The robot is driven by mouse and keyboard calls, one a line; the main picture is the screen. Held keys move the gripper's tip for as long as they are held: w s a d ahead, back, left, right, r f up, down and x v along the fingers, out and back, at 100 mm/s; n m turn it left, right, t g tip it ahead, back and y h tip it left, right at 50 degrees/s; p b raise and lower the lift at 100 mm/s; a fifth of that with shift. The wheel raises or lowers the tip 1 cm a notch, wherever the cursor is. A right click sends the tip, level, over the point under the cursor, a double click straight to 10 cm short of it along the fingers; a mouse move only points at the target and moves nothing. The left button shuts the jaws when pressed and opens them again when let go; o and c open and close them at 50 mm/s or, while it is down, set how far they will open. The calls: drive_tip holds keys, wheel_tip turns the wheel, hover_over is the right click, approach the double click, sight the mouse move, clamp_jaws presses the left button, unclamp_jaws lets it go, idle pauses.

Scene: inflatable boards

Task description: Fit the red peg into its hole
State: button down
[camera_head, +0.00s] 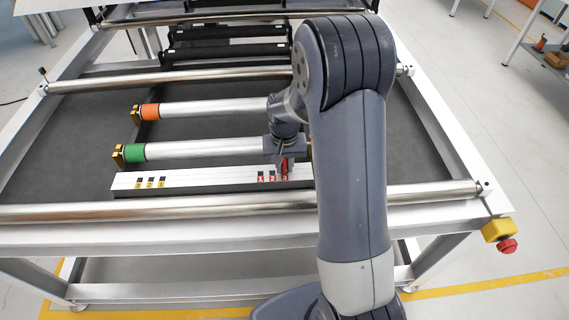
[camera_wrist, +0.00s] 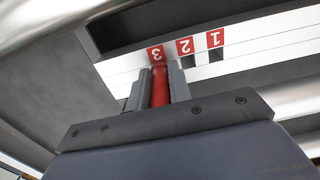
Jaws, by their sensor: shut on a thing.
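My gripper (camera_wrist: 160,88) is shut on the red peg (camera_wrist: 160,92), which shows between its two grey fingers in the wrist view. The peg's far end meets the white board (camera_wrist: 262,38) just at the red label 3 (camera_wrist: 156,54). The hole by that label is hidden behind the peg and fingers, so I cannot tell how deep the peg sits. Dark square holes show by labels 2 (camera_wrist: 185,46) and 1 (camera_wrist: 215,39). In the head view the red peg (camera_head: 285,166) is over the right part of the white board (camera_head: 215,179).
Yellow labels with dark holes (camera_head: 151,182) are on the board's left part. Behind the board lie two metal rollers, one with a green end (camera_head: 134,152) and one with an orange end (camera_head: 149,111). A long metal bar (camera_head: 150,212) runs along the front.

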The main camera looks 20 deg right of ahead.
drive_tip(key=shift+f, duration=0.15)
drive_tip(key=c, duration=1.2)
unclamp_jaws()
wheel_tip(320, 180, up, 11)
